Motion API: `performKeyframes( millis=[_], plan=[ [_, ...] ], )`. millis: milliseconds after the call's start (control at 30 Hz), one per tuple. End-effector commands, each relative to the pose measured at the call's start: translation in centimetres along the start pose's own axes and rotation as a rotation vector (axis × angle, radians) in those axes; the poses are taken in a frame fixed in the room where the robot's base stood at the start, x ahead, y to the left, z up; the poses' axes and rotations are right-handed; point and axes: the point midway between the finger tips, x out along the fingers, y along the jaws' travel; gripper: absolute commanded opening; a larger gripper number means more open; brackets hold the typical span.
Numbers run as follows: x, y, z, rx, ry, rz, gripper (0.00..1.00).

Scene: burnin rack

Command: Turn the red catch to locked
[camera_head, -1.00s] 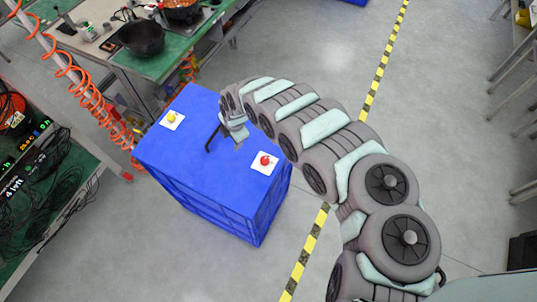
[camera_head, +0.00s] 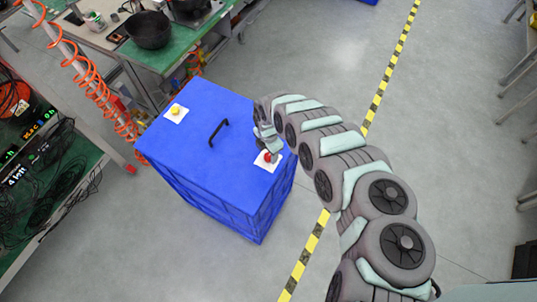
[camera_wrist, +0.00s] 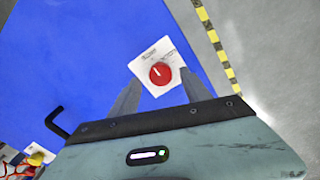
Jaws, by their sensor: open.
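The red catch (camera_wrist: 160,73) is a round red knob with a white mark line, on a white plate (camera_wrist: 146,58) near one corner of the blue box's top. In the head view the red catch (camera_head: 267,157) sits right below my gripper (camera_head: 265,146), which partly covers its plate. In the wrist view my gripper (camera_wrist: 155,85) is open, its two fingers to either side of the catch and apart from it. The plate's lettering is too small to read.
The blue box (camera_head: 190,150) also bears a black handle (camera_head: 218,130) and a yellow catch (camera_head: 176,109) on a white plate. A green-topped workbench (camera_head: 160,55) stands behind, and shelving with cables (camera_head: 45,160) is at the left.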

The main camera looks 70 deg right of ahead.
Motion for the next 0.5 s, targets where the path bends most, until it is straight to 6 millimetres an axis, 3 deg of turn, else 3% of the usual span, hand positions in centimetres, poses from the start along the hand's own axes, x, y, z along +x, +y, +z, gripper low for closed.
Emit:
performKeyframes(
  millis=[200, 500],
  plan=[
    [1.5, -0.1, 0.0, 0.001, 0.0, 0.0, 0.56],
    [1.8, -0.1, 0.0, 0.001, -0.001, -0.002, 0.56]
  ],
)
